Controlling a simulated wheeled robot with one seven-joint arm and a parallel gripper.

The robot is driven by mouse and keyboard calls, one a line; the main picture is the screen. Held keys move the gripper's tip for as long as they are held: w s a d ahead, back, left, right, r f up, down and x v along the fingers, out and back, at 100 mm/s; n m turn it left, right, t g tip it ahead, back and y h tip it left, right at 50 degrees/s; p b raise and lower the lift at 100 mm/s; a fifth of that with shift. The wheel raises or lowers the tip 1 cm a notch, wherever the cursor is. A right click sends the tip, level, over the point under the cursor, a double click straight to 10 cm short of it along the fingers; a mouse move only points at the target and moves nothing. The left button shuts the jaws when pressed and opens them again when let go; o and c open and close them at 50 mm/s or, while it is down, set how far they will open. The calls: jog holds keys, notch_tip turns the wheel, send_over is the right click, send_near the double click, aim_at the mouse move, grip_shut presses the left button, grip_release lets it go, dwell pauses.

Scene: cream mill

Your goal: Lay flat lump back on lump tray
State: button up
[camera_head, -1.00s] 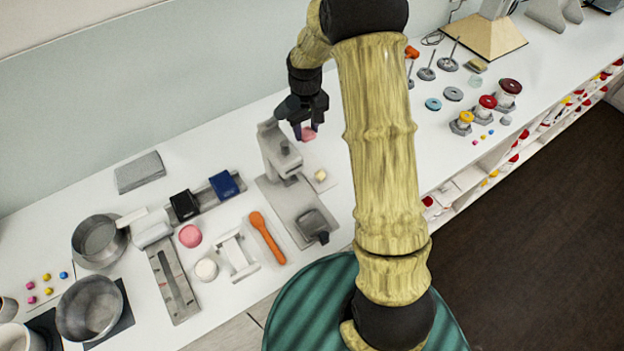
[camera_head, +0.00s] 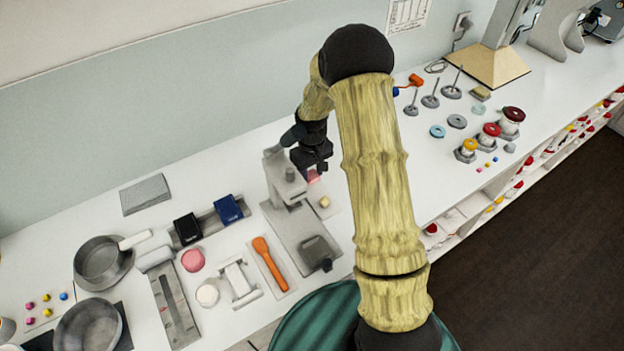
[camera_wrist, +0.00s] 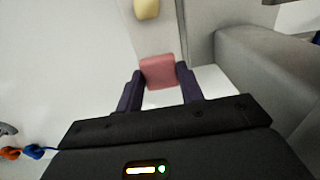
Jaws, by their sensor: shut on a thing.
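My gripper (camera_wrist: 158,88) is shut on a pink lump (camera_wrist: 158,71), which sits between the two dark fingertips in the wrist view. The yellow lump (camera_wrist: 147,8) also shows at the top of the wrist view. I cannot tell whether the pink lump touches the surface below it.
The grey stand (camera_head: 285,180) rises close to the left of my gripper in the head view. An orange spoon (camera_head: 268,262), a pink round piece (camera_head: 193,260) and pans (camera_head: 100,262) stand further left. Spindles and coloured-lidded jars (camera_head: 490,132) stand to the right, with clear counter between.

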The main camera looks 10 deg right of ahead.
aim_at(312, 181)
jog(key=shift+f+p, duration=0.6)
jog(key=shift+f, duration=1.45)
jog(key=shift+f, duration=0.1)
jog(key=o, duration=0.8)
jog(key=shift+c, duration=0.2)
notch_tip(312, 181, up, 12)
jog(key=b, duration=0.3)
